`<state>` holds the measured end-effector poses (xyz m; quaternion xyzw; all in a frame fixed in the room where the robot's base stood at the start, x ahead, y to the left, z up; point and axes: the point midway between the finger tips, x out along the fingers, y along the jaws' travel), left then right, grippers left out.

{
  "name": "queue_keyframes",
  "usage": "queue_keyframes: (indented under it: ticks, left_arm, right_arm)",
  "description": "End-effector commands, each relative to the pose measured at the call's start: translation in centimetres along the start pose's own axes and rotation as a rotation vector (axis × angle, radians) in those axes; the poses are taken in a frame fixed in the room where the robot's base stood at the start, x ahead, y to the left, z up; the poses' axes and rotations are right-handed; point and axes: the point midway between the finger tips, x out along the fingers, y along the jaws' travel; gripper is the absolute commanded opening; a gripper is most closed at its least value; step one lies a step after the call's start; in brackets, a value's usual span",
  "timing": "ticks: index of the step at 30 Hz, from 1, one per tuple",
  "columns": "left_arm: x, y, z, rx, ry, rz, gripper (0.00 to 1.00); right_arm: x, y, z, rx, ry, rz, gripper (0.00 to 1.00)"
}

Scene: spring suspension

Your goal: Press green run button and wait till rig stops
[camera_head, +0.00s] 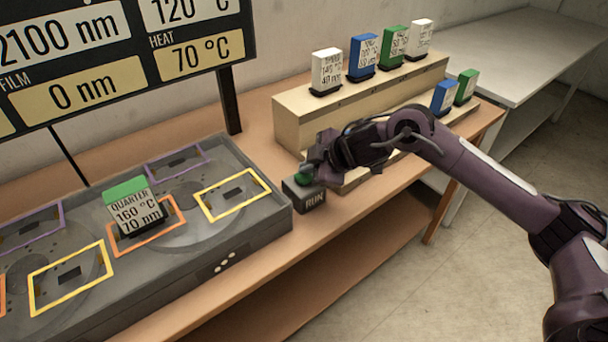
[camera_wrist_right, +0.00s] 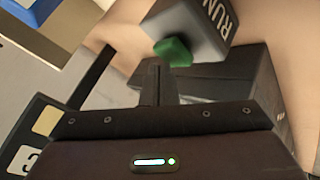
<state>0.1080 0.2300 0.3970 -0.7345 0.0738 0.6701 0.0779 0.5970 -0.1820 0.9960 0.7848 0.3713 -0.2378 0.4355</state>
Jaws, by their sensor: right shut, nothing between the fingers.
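The green run button (camera_head: 304,179) sits on top of a dark box labelled RUN (camera_head: 311,199) at the right end of the grey rig (camera_head: 255,225). My right gripper (camera_head: 318,172) is shut and empty, with its fingertips at the button; the head view does not clearly show whether they touch. In the right wrist view the green button (camera_wrist_right: 174,51) lies just beyond the tip of the shut fingers (camera_wrist_right: 157,80). A green-topped block marked QUARTER, 160 °C, 70 nm (camera_head: 135,208) stands in an orange-framed slot of the rig. My left gripper is out of view.
A display board (camera_head: 120,55) behind the rig reads 2100 nm, 120 °C, film 0 nm and heat 70 °C. A stepped wooden rack (camera_head: 300,115) holds several white, blue and green blocks behind my right arm. A white table (camera_head: 510,50) stands at the back right.

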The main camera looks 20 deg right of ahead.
Motion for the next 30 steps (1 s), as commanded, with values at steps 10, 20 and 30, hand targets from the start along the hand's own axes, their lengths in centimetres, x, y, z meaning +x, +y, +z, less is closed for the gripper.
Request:
queue_keyframes:
  ticks: [10,20,30]
  left_arm:
    - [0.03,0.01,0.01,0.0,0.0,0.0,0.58]
    - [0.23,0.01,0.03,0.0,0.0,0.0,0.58]
    - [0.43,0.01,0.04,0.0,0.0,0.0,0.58]
  right_arm:
    - [0.03,-0.01,0.02,0.0,0.0,0.0,0.0]
    - [0.31,-0.23,0.23,0.001,0.0,0.0,0.0]
    - [0.6,-0.44,0.45,0.0,-0.001,-0.001,0.0]
